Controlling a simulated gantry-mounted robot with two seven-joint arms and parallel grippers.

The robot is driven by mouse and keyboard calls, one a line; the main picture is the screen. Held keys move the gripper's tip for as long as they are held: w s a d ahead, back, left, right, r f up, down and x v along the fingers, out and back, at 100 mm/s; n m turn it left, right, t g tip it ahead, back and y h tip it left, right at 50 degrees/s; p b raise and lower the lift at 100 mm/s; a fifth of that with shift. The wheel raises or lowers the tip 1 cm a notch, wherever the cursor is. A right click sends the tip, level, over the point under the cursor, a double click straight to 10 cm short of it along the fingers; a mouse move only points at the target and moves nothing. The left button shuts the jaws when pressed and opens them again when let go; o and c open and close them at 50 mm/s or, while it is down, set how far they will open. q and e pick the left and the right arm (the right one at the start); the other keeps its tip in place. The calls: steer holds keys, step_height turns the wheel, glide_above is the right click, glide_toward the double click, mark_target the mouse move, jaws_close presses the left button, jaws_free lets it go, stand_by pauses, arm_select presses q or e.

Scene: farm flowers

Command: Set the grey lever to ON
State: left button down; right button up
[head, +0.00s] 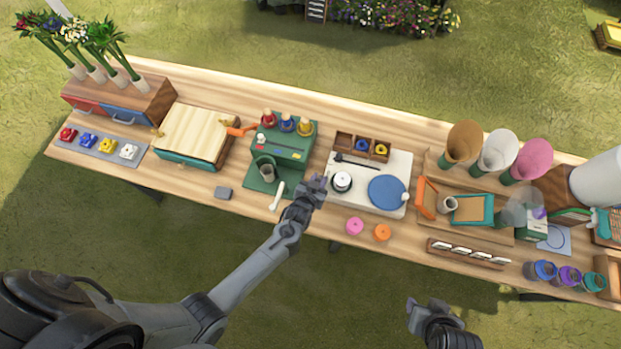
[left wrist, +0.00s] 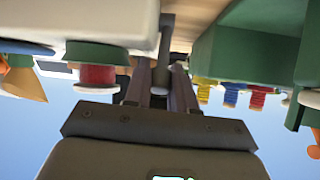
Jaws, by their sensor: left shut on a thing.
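My left gripper (head: 316,187) is at the left edge of the white board (head: 398,170), just right of the green machine (head: 293,150). In the left wrist view its two fingers (left wrist: 163,88) are closed around a slim grey part, which looks like the grey lever (left wrist: 165,45). The gripper hides most of the lever in the head view, and I cannot read any ON marking or tell its setting. My right gripper (head: 412,305) is off the table's front edge, apart from everything; its jaws are too small to judge.
The white board carries a white-rimmed dark knob (head: 341,182) and a blue disc (head: 387,192). A white handle (head: 277,196) sticks out left of my left gripper.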

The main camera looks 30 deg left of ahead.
stand_by(0.4)
arm_select(q)
steer(key=c, duration=0.9)
jaws_free()
steer(key=shift+c, duration=0.2)
steer(key=v, duration=1)
steer(key=shift+s+r+p, duration=0.15)
steer(key=shift+s+p, duration=0.15)
steer(key=shift+s, duration=0.05)
